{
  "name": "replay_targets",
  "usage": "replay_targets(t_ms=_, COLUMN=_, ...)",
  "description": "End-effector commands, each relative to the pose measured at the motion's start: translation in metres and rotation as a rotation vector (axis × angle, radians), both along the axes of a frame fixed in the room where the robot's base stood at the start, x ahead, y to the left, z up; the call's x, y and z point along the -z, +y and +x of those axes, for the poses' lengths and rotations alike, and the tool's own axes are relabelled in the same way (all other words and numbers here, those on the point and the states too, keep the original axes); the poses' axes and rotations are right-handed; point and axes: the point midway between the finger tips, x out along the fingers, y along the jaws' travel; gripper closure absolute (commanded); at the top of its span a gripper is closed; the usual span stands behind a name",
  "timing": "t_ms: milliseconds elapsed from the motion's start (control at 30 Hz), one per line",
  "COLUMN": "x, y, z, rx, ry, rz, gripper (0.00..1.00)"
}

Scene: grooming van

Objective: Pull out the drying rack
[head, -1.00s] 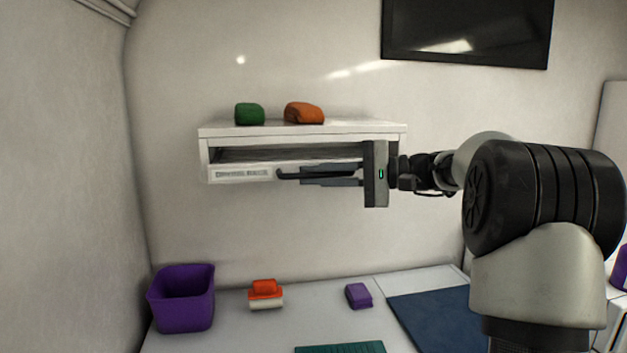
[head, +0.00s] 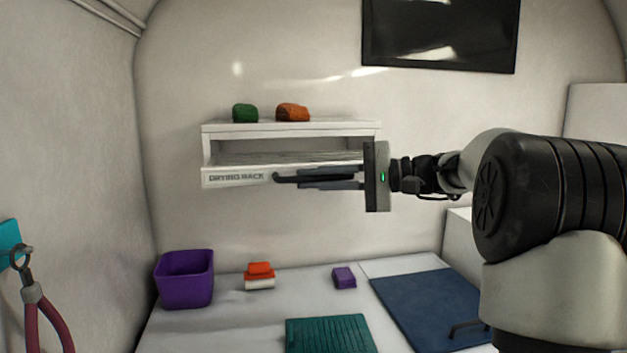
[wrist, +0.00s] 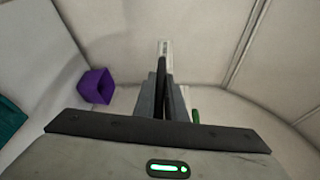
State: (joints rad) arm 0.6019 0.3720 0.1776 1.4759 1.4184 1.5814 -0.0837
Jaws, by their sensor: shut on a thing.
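The drying rack (head: 222,179) is a white pull-out tray with its name on the front, in a white wall shelf unit (head: 215,128). It stands partly out of the unit, with its slatted top showing. My gripper (head: 300,179) reaches in from the right and is shut on the dark handle (head: 284,178) at the rack's front. My fingers and palm hide the right part of the rack. In the wrist view, my gripper (wrist: 160,85) is closed around the dark handle bar, with a pale strip of the rack (wrist: 165,47) beyond it.
A green roll (head: 245,113) and an orange roll (head: 292,112) lie on the shelf unit. Below, the counter holds a purple bin (head: 185,280), an orange-and-white block (head: 260,276), a purple block (head: 344,278), a teal mat (head: 330,335) and a blue mat (head: 425,305). Pliers (head: 38,300) hang at left.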

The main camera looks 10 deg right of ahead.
Motion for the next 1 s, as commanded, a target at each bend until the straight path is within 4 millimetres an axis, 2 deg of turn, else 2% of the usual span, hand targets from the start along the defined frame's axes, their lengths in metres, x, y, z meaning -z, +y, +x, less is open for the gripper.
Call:
replay_targets(t_ms=367, x=0.000, y=0.000, z=-0.001, rx=0.001, ry=0.000, rz=0.000, gripper=1.00)
replay_targets(t_ms=400, x=0.000, y=0.000, z=-0.001, rx=0.001, ry=0.000, rz=0.000, gripper=0.82)
replay_targets(t_ms=467, x=0.000, y=0.000, z=-0.001, rx=0.001, ry=0.000, rz=0.000, gripper=0.72)
replay_targets(t_ms=500, x=0.000, y=0.000, z=0.000, rx=0.001, ry=0.000, rz=0.000, gripper=0.71)
replay_targets(t_ms=833, x=0.000, y=-0.003, z=-0.001, rx=0.001, ry=0.000, rz=0.000, gripper=0.71)
replay_targets(t_ms=1000, x=-0.002, y=-0.025, z=-0.009, rx=0.005, ry=0.000, rz=-0.001, gripper=0.71)
